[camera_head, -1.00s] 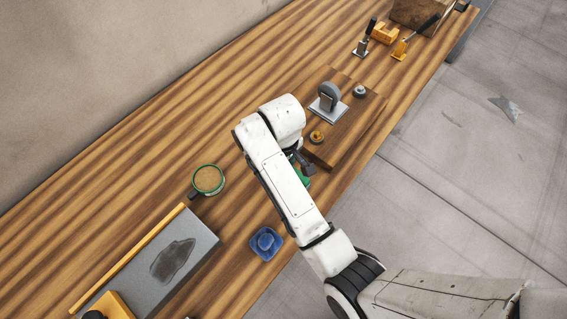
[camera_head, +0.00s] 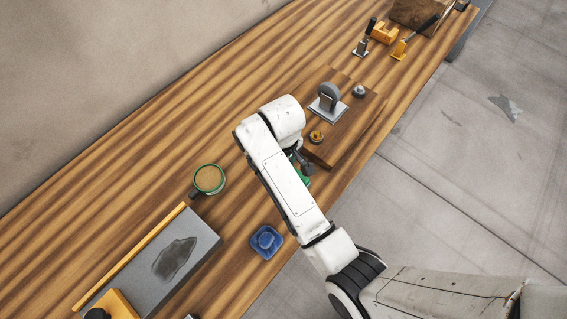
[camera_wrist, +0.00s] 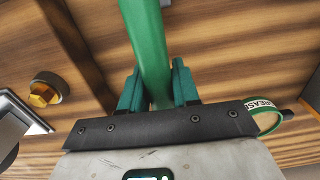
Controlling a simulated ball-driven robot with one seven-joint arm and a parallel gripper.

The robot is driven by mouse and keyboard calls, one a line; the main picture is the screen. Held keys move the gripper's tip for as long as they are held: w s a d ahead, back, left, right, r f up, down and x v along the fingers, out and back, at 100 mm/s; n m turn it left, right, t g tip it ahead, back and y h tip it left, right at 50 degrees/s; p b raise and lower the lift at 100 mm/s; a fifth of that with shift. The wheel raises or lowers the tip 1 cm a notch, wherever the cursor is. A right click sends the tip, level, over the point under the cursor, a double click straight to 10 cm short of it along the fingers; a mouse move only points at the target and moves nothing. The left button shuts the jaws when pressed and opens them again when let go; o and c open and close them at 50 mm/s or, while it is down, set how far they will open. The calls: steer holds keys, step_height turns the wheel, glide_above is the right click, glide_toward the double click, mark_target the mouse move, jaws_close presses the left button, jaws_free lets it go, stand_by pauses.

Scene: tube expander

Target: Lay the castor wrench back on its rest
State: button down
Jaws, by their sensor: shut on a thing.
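My gripper (camera_wrist: 156,88) is shut on a green bar (camera_wrist: 143,35), which I take to be the handle of the castor wrench. In the wrist view the bar runs up between the two teal fingers and out of the top edge. Its head is out of view there. In the head view only a small green piece of it (camera_head: 304,178) shows beside my arm, near the front corner of the wooden board (camera_head: 325,157); my arm hides the rest. I cannot make out the wrench's rest in either view.
The board carries a grey castor (camera_head: 329,97), a brass nut (camera_head: 317,136) and a grey knob (camera_head: 359,91). A green-banded grease pot (camera_head: 208,179), a blue dish (camera_head: 266,243) and a grey mat (camera_head: 150,268) lie to the left. Tools on stands (camera_head: 399,51) are at the far end.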

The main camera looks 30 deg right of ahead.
steer(key=shift+f+b, duration=0.4)
steer(key=shift+f, duration=0.6)
steer(key=c, duration=0.7)
jaws_free()
steer(key=shift+c, duration=0.2)
step_height(320, 180, up, 3)
steer(key=p, duration=0.3)
steer(key=shift+r, duration=2.55)
